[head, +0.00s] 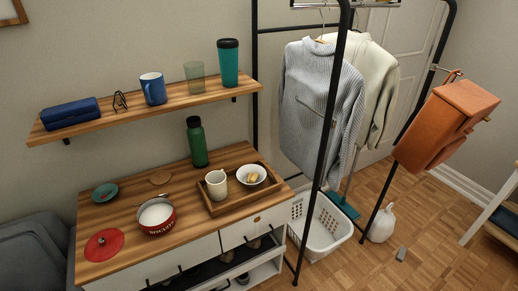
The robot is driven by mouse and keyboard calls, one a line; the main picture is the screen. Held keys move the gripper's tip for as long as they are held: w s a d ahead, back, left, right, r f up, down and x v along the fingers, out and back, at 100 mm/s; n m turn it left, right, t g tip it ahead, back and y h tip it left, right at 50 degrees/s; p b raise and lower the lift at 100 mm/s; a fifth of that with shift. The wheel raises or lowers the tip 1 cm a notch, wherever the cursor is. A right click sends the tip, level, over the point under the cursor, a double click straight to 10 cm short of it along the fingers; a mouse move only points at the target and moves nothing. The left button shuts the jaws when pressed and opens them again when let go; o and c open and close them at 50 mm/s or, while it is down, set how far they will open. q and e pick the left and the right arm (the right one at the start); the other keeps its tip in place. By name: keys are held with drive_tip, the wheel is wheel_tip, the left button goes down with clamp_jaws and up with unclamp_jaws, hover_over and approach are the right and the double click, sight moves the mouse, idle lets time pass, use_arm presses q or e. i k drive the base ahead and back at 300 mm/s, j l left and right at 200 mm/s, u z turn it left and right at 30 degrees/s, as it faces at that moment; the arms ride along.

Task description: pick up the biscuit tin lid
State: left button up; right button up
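The red round biscuit tin lid (95,251) lies flat on the wooden desk top at its left front corner, with a small dark spot at its middle. The red biscuit tin (158,228), with white lettering on its side, stands open to the right of the lid, apart from it. Its inside looks pale. Neither of my grippers is in view.
A teal dish (105,192) and a round wooden coaster (160,178) lie behind the tin. A wooden tray (223,205) with a cream mug and a white bowl sits to the right. A green bottle (196,142) stands at the back, below a loaded shelf (110,112).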

sight(106, 244)
drive_tip(key=u, duration=1.75)
drive_tip(key=i+l, duration=0.05)
